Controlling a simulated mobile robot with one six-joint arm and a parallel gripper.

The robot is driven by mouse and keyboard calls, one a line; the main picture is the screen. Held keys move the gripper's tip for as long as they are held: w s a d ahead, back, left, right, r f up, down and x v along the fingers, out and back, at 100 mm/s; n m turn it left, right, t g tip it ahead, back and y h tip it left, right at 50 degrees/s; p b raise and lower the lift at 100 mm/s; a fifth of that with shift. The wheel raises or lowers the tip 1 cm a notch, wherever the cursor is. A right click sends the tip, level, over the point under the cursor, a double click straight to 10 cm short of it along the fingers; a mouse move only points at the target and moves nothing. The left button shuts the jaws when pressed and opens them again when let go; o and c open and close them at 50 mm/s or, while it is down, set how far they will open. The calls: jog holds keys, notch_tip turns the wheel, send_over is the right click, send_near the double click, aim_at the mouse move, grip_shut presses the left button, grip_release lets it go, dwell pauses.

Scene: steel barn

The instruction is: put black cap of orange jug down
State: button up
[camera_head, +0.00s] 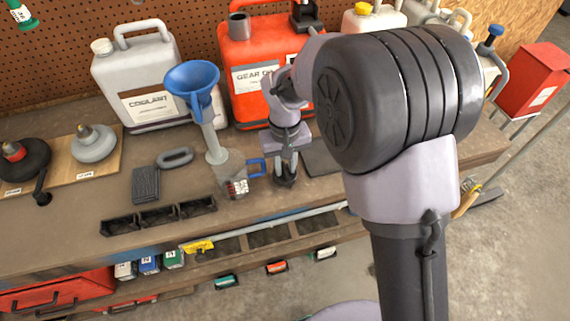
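The orange jug (226,58), labelled as gear oil, stands at the back of the bench. A dark grey cylindrical neck or fitting (239,26) shows on its top left. My gripper (286,172) points down in front of the jug, low over the bench. Its fingers are on either side of a small black cap (285,180) and appear closed on it. The cap is at or just above the bench top; I cannot tell whether it touches. My arm hides the jug's right side.
A grey coolant jug (140,75) stands behind. A dark flat pad (322,161) lies right of the gripper. A black divided tray (158,216) sits near the front edge.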

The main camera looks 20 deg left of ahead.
aim_at(285, 169)
jog(key=shift+o, duration=0.4)
jog(key=shift+r, duration=0.15)
notch_tip(285, 169, up, 12)
jog(key=p, duration=0.5)
jog(key=s+d+r+m+t+y, duration=0.1)
jog(key=s+d+r+m, duration=0.15)
jog(key=d+r, duration=0.55)
jog(key=s+d+r+m+t, duration=0.2)
jog(key=s+d+m, duration=0.2)
jog(key=s+d, duration=0.3)
jog(key=s+d+r+m+t+y, duration=0.1)
jog(key=s+d+r+m+t, duration=0.1)
jog(key=s+d, duration=0.5)
jog(key=shift+s+d+r+m+t, duration=0.4)
jog(key=shift+s+r+m, duration=0.2)
jog(key=shift+m, duration=0.55)
